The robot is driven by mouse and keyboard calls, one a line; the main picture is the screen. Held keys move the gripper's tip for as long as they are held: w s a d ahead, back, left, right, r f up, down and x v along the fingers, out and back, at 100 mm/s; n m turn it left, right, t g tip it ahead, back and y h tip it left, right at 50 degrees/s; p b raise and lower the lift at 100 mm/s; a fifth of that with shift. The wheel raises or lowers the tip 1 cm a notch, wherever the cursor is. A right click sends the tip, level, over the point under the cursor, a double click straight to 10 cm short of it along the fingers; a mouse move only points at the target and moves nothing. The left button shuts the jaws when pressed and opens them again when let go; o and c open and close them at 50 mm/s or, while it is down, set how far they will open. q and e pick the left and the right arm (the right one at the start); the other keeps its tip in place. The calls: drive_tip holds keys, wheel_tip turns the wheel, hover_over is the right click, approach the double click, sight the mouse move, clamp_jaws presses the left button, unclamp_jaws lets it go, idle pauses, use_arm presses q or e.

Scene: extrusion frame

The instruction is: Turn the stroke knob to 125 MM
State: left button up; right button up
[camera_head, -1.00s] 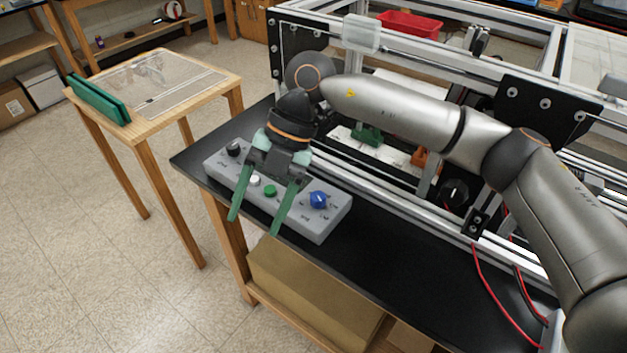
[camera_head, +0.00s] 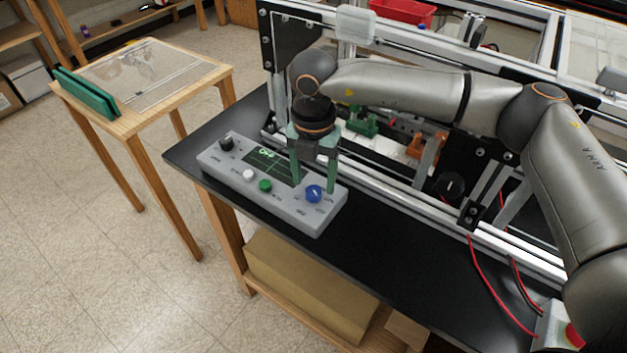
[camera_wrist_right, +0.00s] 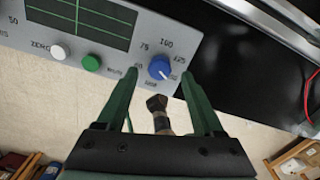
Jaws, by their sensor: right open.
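The grey control box (camera_head: 222,168) lies on the black bench, with a blue knob (camera_head: 314,194) at its right end. In the right wrist view the blue knob (camera_wrist_right: 160,67) has numbers around it, seeming to read 75, 100 and 125. Its white mark points to the lower right, below the 125 label. My right gripper (camera_head: 314,190) points down at the knob, with its green fingers open. In the wrist view the fingertips (camera_wrist_right: 158,78) stand either side of the knob and appear apart from it. My left gripper is out of view.
The box also has a black knob (camera_head: 227,141), a white button (camera_head: 249,176), a green button (camera_head: 265,186) and a dark screen (camera_head: 268,160). The extrusion frame (camera_head: 400,188) stands close behind.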

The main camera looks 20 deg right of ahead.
sight(314, 193)
drive_tip(key=shift+f, duration=1.2)
clamp_jaws()
